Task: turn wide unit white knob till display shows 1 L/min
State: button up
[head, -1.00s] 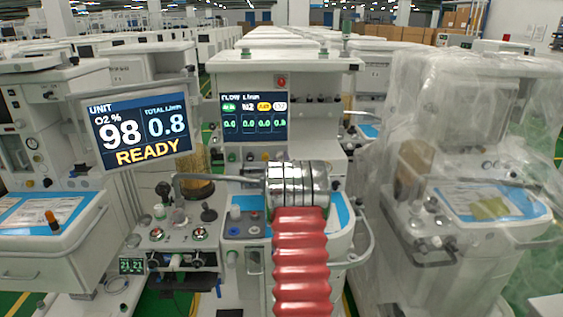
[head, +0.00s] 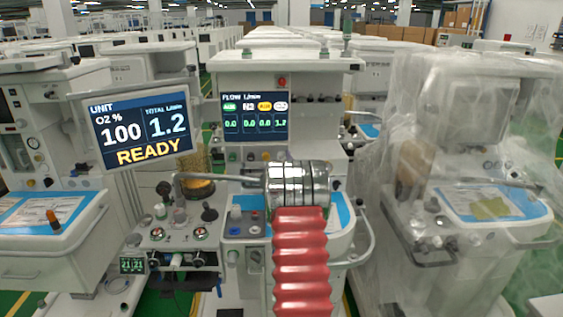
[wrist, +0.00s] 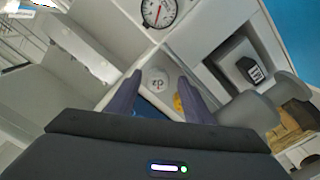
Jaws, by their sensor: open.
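The wide unit (head: 300,75) stands in the middle of the head view. Its flow display (head: 254,116) shows 0.0 in the first three columns and what looks like 1.2 under the white label. The monitor at left (head: 140,128) reads O2 100 %, total 1.2 L/min, READY. In the wrist view the white knob (wrist: 157,80) sits between the fingertips of my gripper (wrist: 160,76). The gripper is open, with a finger on each side of the knob; I cannot tell whether they touch it. In the head view my arm hides the gripper and knob.
A yellow knob (wrist: 180,103) is close beside the right finger. A round gauge (wrist: 158,12) is above the white knob in the wrist view. A plastic-wrapped cart (head: 465,190) stands at right, and a cart with a blue top (head: 85,212) at left.

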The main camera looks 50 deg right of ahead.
jog(key=shift+s+a, duration=0.1)
jog(key=shift+s, duration=0.05)
jog(key=v, duration=1.3)
jog(key=shift+a, duration=0.25)
jog(key=shift+s+m, duration=0.1)
jog(key=shift+m, duration=0.2)
jog(key=m, duration=0.6)
jog(key=shift+d, duration=0.1)
jog(key=shift+d, duration=0.1)
jog(key=shift+x, duration=6.8)
jog(key=c, duration=1.1)
